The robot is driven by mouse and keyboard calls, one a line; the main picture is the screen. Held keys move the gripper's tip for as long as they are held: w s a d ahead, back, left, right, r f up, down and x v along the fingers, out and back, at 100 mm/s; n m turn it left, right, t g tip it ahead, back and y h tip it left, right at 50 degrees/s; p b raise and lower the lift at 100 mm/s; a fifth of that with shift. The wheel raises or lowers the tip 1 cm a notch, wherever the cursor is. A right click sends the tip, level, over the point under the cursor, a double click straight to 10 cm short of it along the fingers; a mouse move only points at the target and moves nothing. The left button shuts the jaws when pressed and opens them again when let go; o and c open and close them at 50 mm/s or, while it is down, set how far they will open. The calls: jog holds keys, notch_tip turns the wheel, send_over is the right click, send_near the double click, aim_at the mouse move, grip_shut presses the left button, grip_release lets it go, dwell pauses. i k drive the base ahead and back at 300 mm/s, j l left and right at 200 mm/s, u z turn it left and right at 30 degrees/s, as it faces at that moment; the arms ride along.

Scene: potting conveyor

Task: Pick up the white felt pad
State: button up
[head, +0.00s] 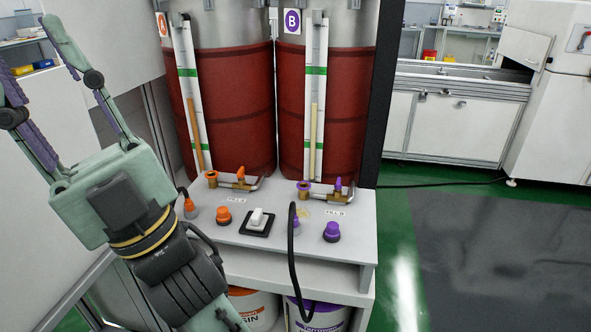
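A small white piece (258,217) sits on a black square base (257,226) in the middle of the grey bench top. I cannot tell whether it is the white felt pad or a switch; no other pad-like thing shows clearly. My gripper (28,62) is raised at the upper left, with its fingers pointing up and left. Its two fingers are spread apart with nothing seen between them, and one fingertip is cut off by the left edge. It is well away from the white piece.
Two dark red drums (235,110) (325,110) stand behind the bench top (262,259). Orange and purple valves (240,176) (337,187) face forward. An orange cap (223,215), purple cap (332,231) and looping black hose (291,260) flank the white piece. Buckets (322,318) stand below.

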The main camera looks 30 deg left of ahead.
aim_at(257, 222)
jog(key=i+l+u, duration=0.2)
jog(key=i+u, duration=0.15)
jog(key=i+l+u, duration=0.55)
jog(key=u, duration=0.15)
jog(key=l, duration=0.1)
